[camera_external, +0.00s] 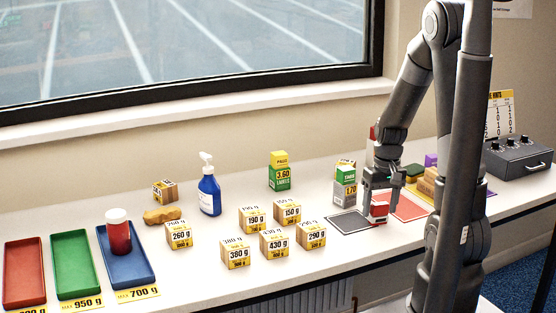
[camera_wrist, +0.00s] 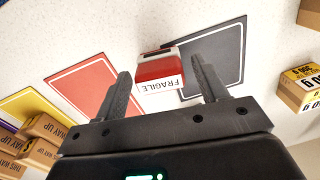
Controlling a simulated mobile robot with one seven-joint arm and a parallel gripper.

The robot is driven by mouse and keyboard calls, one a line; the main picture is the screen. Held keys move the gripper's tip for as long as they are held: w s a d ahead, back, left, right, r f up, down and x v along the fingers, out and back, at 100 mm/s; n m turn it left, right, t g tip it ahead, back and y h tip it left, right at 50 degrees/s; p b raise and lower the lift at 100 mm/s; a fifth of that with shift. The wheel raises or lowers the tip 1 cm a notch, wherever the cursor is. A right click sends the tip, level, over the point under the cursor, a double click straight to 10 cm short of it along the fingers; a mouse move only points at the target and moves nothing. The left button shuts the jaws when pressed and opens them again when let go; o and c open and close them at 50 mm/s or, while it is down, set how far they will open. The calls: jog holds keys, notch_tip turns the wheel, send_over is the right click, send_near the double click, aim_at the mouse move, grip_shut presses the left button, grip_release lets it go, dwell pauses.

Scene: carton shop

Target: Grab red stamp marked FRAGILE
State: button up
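The red stamp (camera_external: 379,208) stands on the table near the dark and red mats, beneath my gripper (camera_external: 381,192). In the wrist view the stamp (camera_wrist: 160,72) shows a white label reading FRAGILE. My gripper (camera_wrist: 161,78) is open there, with one finger on each side of the stamp. A narrow gap shows between each finger and the stamp, so it does not look gripped. In the external view the fingers partly hide the stamp.
A dark mat (camera_wrist: 222,56) and a red mat (camera_wrist: 90,84) lie beside the stamp. Brown THIS WAY UP blocks (camera_wrist: 40,130) stand nearby. A grey-and-green box (camera_external: 345,188) and small cartons (camera_external: 311,236) stand left of the gripper.

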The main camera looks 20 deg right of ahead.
jog(key=c, duration=0.9)
jog(key=shift+r, duration=0.15)
